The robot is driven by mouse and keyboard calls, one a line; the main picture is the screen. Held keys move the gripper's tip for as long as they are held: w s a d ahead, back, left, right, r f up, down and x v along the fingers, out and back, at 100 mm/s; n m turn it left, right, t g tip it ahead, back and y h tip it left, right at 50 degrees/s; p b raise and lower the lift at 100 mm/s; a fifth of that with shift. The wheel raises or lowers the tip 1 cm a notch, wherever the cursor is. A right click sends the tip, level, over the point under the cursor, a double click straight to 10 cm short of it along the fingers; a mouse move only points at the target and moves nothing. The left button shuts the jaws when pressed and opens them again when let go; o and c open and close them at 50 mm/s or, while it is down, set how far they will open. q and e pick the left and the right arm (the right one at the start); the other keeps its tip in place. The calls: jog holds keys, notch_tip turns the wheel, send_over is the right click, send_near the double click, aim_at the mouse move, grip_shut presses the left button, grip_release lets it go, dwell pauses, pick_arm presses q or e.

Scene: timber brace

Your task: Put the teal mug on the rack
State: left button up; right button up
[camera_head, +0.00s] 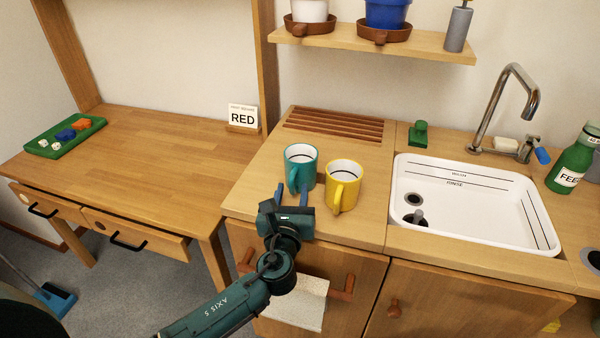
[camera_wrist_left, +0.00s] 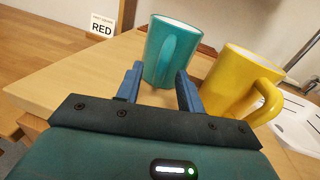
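The teal mug (camera_head: 301,163) stands upright on the wooden counter, left of the yellow mug (camera_head: 344,186). My left gripper (camera_head: 292,196) is at the counter's front edge, just in front of the teal mug. In the left wrist view the blue fingers of my left gripper (camera_wrist_left: 158,88) are apart, with the teal mug (camera_wrist_left: 160,55) beyond and between them, its handle facing the gripper. I cannot tell whether the fingers touch it. The slatted wooden rack (camera_head: 332,124) is set in the counter behind the mugs and is empty. My right gripper is not in view.
The yellow mug also shows in the left wrist view (camera_wrist_left: 228,82), close to the right finger. A white sink (camera_head: 475,210) with a faucet lies to the right, and a green object (camera_head: 419,134) stands behind it. A shelf (camera_head: 400,44) with pots overhangs the back.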

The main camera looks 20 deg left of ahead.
pick_arm(q)
grip_shut()
dwell(0.4)
jog(key=shift+r, duration=0.1)
